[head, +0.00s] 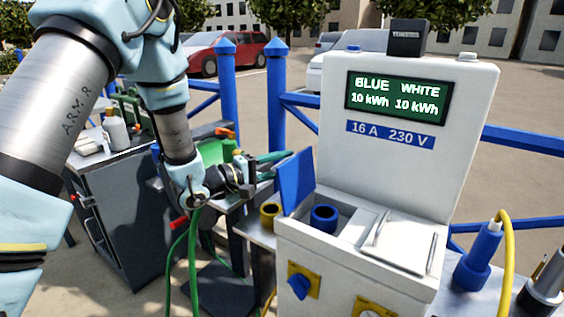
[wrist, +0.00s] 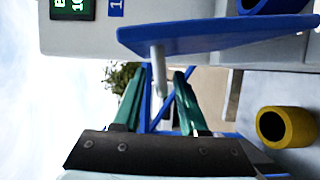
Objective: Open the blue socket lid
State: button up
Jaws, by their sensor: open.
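The blue lid (head: 297,183) stands raised, nearly upright, at the left edge of the white power box (head: 335,262). The round blue socket (head: 323,219) shows uncovered to its right. In the wrist view the lid (wrist: 215,38) crosses the upper part, with a pale peg-like handle (wrist: 158,68) sticking out from it. My gripper (head: 279,165), with green fingers, is just left of the lid. It is open; in the wrist view the handle appears between the fingertips (wrist: 164,74). I cannot tell if either finger touches it.
A closed white lid (head: 404,247) with a bar handle lies right of the blue socket. A display column (head: 408,130) rises behind. A yellow ring (head: 269,214) sits left of the box. A blue plug with yellow cable (head: 479,258) stands at right. Blue railings (head: 228,95) are behind.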

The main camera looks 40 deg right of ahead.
jog(key=shift+c, duration=0.4)
grip_shut()
dwell(1.0)
